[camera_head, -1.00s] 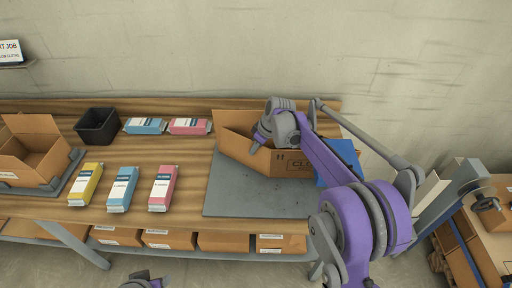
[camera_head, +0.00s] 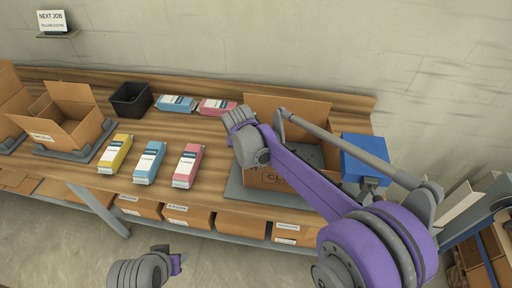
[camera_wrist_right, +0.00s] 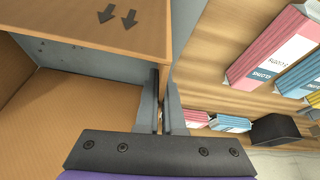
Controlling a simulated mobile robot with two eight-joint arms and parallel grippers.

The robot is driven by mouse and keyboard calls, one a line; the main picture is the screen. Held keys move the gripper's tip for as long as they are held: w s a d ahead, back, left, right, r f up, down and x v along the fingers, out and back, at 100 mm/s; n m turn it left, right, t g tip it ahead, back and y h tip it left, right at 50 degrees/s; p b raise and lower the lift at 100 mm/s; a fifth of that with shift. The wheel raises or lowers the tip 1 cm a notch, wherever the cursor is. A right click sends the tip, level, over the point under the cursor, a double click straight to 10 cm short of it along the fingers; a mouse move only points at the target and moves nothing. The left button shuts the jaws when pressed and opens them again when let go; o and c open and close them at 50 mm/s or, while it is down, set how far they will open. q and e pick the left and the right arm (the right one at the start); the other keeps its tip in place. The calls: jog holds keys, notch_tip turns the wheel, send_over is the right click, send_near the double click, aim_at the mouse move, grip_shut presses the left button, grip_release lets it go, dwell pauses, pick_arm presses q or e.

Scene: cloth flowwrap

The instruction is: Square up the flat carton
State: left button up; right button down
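The brown carton (camera_head: 289,106) stands opened out on a grey mat (camera_head: 233,187) at the right end of the bench. Its back panel is up and its inside shows. In the right wrist view a carton panel (camera_wrist_right: 95,22) carries two printed arrows. My right gripper (camera_wrist_right: 161,98) is at the carton's left edge, its fingers close together beside the panel corner; whether the wall is between them is not clear. In the head view its fingertips are hidden by the wrist. My left gripper (camera_head: 178,262) is low in front of the bench, away from the carton; its fingers are unclear.
A yellow pack (camera_head: 115,153), a blue pack (camera_head: 149,162) and a pink pack (camera_head: 188,166) lie left of the mat. More packs and a black bin (camera_head: 130,99) are behind. Another open carton (camera_head: 72,120) stands left. A blue block (camera_head: 364,158) is right of the carton.

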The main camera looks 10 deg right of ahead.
jog(key=shift+w+a+m+h, duration=0.15)
jog(key=shift+a+m+h, duration=0.1)
jog(key=shift+a+m, duration=0.5)
jog(key=shift+w+a+m+h, duration=0.2)
jog(key=shift+a+m, duration=0.25)
jog(key=shift+a, duration=0.55)
jog(key=c, duration=1)
grip_release()
jog(key=shift+a, duration=0.1)
jog(key=shift+c, duration=0.2)
jog(key=v, duration=1.1)
jog(key=shift+p, duration=0.4)
jog(key=shift+w, duration=0.15)
